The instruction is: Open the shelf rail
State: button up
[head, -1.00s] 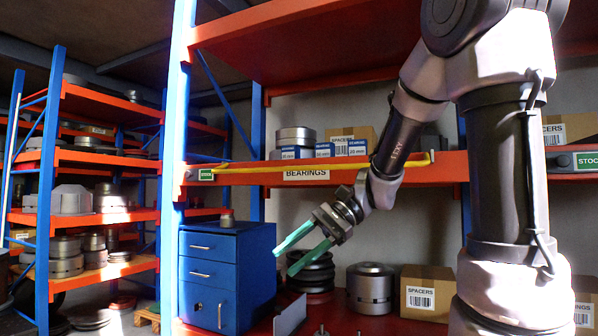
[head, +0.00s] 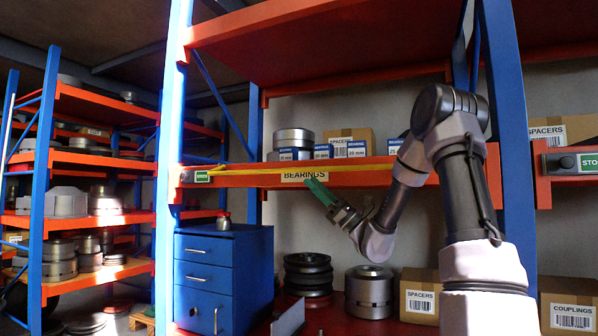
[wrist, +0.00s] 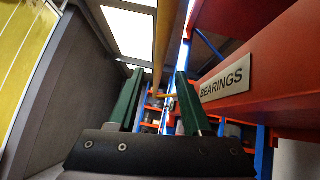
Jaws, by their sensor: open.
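The shelf rail (head: 245,171) is a thin yellow bar along the front of the orange shelf labelled BEARINGS (head: 292,177). Its left end is by a small green tag (head: 202,177). My gripper (head: 315,190) is open and empty, with green fingers pointing up and left, just at or below the rail near the label. In the wrist view the rail (wrist: 162,45) runs lengthwise and shows between the two open fingers (wrist: 157,95). Whether it lies between the jaws in depth or beyond them I cannot tell. The label (wrist: 224,83) is right of the fingers.
Behind the rail stand bearing boxes (head: 349,148), a metal cylinder (head: 294,139) and a spacers carton (head: 349,135). Below are a blue drawer cabinet (head: 204,280), dark stacked rings (head: 308,274) and a metal drum (head: 369,292). A blue post (head: 508,150) stands at right.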

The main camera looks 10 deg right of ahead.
aim_at(299, 170)
jog(key=x, duration=0.6)
jog(key=shift+w+a+r, duration=0.15)
jog(key=shift+a+r, duration=0.1)
grip_shut()
dwell(1.2)
